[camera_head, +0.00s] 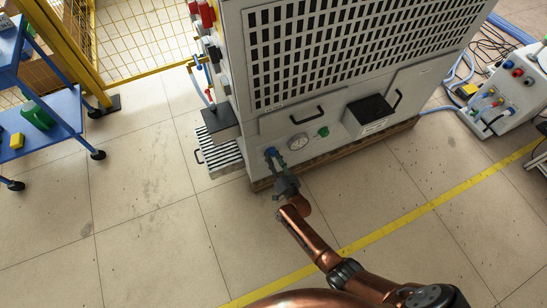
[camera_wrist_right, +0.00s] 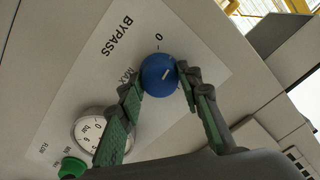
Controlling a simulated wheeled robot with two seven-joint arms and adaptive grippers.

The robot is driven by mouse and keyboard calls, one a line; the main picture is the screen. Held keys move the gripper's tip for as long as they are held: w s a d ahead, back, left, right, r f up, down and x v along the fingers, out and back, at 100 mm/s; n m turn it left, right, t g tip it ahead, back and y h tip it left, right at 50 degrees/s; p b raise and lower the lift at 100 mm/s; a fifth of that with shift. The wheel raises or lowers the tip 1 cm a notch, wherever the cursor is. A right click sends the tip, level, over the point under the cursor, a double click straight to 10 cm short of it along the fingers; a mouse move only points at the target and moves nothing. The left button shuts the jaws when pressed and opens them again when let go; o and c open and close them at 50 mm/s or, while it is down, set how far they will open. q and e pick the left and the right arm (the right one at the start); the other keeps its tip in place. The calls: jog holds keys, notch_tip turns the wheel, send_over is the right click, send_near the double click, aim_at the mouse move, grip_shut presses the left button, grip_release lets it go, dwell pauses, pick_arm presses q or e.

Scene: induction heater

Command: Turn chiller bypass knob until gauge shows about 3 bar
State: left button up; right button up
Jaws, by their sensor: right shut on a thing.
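The blue bypass knob (camera_head: 270,152) sits low on the front panel of the white chiller cabinet (camera_head: 240,105). In the right wrist view the knob (camera_wrist_right: 158,74) carries a white mark, with "BYPASS", "0" and "MAX" printed around it. My right gripper (camera_head: 276,162) reaches the panel, and its fingers (camera_wrist_right: 160,78) are shut on the knob from both sides. The round white gauge (camera_head: 298,142) is right of the knob. In the wrist view the gauge (camera_wrist_right: 88,127) is partly hidden by a finger, and its needle cannot be read. My left gripper is not in view.
A green knob (camera_head: 323,132) is right of the gauge. A black box (camera_head: 370,108) juts from the panel farther right. A striped grey unit (camera_head: 222,158) stands left of the cabinet. A blue cart (camera_head: 50,105) is far left. The floor in front is clear.

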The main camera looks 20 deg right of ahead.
jog(key=shift+a+n, duration=0.1)
jog(key=shift+n, duration=0.5)
jog(key=shift+f+n, duration=0.1)
jog(key=shift+n, duration=0.4)
jog(key=o, duration=1.2)
jog(key=shift+c, duration=0.2)
jog(key=s, duration=1.2)
jog(key=shift+d, duration=0.25)
